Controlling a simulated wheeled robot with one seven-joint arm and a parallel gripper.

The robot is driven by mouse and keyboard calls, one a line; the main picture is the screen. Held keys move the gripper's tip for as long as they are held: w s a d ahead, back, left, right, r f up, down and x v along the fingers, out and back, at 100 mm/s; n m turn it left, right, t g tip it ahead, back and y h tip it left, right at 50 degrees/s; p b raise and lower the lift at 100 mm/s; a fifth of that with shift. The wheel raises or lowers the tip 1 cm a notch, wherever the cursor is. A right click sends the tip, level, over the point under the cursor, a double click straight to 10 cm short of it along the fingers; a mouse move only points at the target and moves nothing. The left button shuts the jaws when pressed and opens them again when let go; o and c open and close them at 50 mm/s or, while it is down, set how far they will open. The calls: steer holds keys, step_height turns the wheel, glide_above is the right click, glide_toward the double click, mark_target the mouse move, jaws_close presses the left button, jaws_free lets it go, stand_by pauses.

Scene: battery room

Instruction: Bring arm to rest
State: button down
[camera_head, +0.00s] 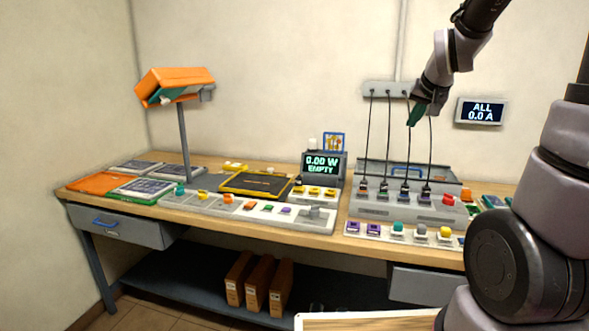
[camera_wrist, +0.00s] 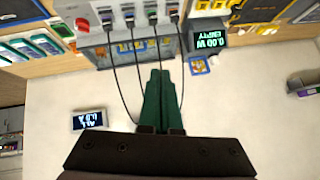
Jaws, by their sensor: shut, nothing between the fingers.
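My arm reaches in from the right side of the head view, bent up high. My gripper (camera_head: 414,117) hangs in the air above the grey cable unit (camera_head: 387,212) at the back of the workbench, in front of the wall. In the wrist view my gripper (camera_wrist: 159,76) shows two dark green fingers side by side, closed together with nothing between them. In the picture, the fingertips lie close to the black cables, but I cannot tell the exact distance to them.
The workbench (camera_head: 325,228) carries a power meter (camera_head: 321,165), a black-and-yellow tray (camera_head: 256,185) and several coloured switches. Black cables (camera_head: 387,140) hang from a wall bracket (camera_head: 385,90). A wall display (camera_head: 482,111) is on the right.

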steer(key=s+a+r, duration=0.2)
steer(key=s, duration=0.5)
steer(key=s+a+r+g+y, duration=0.1)
steer(key=s+a, duration=0.1)
steer(key=s, duration=0.6)
steer(key=s+a+r+y, duration=0.1)
steer(key=s+a+r, duration=0.1)
steer(key=s, duration=0.5)
steer(key=shift+s+a+r+n+g, duration=0.25)
steer(key=shift+a+r+n+g, duration=0.1)
steer(key=shift+a, duration=0.2)
